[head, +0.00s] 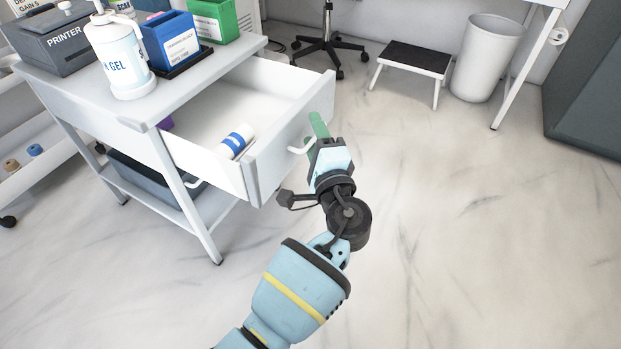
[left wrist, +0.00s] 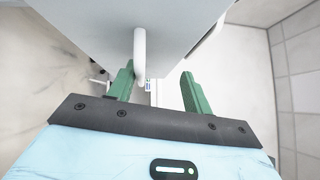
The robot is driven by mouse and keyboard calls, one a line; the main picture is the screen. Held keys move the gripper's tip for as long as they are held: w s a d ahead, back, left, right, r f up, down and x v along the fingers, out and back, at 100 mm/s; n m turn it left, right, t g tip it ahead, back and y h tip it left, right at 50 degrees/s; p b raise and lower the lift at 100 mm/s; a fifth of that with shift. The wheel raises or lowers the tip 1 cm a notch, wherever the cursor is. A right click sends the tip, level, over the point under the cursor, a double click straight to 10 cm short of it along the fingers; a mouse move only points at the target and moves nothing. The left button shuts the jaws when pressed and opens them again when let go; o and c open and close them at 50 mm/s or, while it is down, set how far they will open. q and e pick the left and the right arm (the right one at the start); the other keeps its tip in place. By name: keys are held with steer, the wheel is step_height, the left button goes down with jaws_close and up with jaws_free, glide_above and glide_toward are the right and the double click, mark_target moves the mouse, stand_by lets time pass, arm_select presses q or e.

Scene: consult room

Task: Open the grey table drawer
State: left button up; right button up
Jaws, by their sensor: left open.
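The grey table (head: 75,88) stands at the upper left in the head view. Its drawer (head: 290,140) is pulled well out, and its inside shows. A white bar handle (head: 299,148) sits on the drawer's front; it also shows in the left wrist view (left wrist: 140,52). My left gripper (head: 319,126) is at the drawer front, beside the handle. In the left wrist view its green fingers (left wrist: 158,80) are apart, with the handle close to the left finger. I cannot tell whether they touch. My right gripper is not in view.
In the drawer lie a white and blue cylinder (head: 236,141) and a purple item (head: 165,124). On the table stand a printer (head: 62,42), a gel bottle (head: 118,60), and blue (head: 170,40) and green boxes. A step stool (head: 415,60) and bin (head: 487,62) stand behind. Floor at right is clear.

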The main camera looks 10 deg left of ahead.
arm_select(q)
steer(key=o, duration=0.4)
steer(key=s+r+p, duration=0.1)
steer(key=s, duration=0.1)
steer(key=s+r+p, duration=0.1)
steer(key=s, duration=0.1)
steer(key=s+p, duration=0.1)
steer(key=s, duration=0.1)
steer(key=shift+s+d+r+p, duration=0.35)
steer(key=shift+s+d+r, duration=0.05)
steer(key=s+p, duration=0.1)
steer(key=s, duration=0.1)
steer(key=s+p, duration=0.1)
steer(key=s, duration=0.4)
steer(key=shift+s+d+r+p, duration=0.1)
steer(key=shift+s+d+p, duration=0.15)
steer(key=shift+p, duration=0.15)
steer(key=c, duration=0.4)
steer(key=shift+s, duration=0.5)
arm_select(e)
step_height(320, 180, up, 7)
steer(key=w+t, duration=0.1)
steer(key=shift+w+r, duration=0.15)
arm_select(q)
steer(key=shift+d, duration=0.1)
